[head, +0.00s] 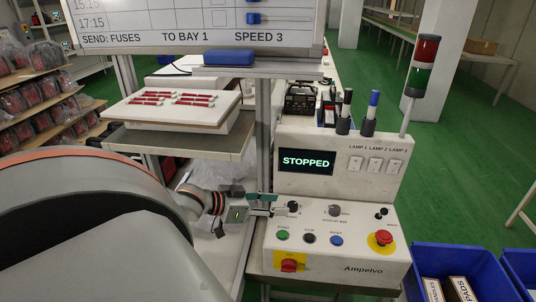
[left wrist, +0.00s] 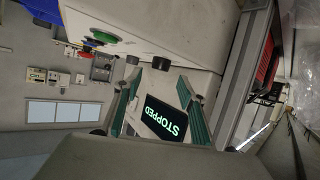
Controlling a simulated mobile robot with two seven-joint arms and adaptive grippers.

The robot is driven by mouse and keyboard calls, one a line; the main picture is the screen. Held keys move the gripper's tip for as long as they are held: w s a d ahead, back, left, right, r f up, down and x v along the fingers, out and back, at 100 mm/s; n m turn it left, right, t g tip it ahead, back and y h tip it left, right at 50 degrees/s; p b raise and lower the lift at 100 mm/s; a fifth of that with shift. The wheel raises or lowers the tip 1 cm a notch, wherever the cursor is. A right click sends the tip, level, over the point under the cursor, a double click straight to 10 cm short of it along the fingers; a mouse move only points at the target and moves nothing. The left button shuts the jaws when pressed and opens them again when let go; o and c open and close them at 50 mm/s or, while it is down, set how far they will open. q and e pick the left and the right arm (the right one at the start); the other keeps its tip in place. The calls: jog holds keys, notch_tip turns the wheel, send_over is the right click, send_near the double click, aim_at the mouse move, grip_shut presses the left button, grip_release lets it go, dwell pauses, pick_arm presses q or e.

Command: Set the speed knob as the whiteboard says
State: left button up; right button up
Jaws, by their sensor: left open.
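The whiteboard (head: 200,25) at the top of the head view reads "SEND: FUSES TO BAY 1 SPEED 3". The white control console (head: 340,255) has a dark knob (head: 293,206) at the left of its panel, a middle knob (head: 335,210) and a small black control (head: 381,212) at the right. The left knob's label is not readable, and its setting cannot be told. My left gripper (head: 263,204) is open, just left of the left knob, its fingers pointing towards it. In the left wrist view the gripper (left wrist: 158,108) frames the "STOPPED" screen (left wrist: 166,122).
A green, a black and a blue button sit below the knobs, with a red emergency button (head: 383,238) at the right and a red switch (head: 289,264) at lower left. A metal post (head: 263,130) stands behind my gripper. Blue bins (head: 460,262) stand at lower right.

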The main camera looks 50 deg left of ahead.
pick_arm(q)
jog(key=shift+v, duration=1.05)
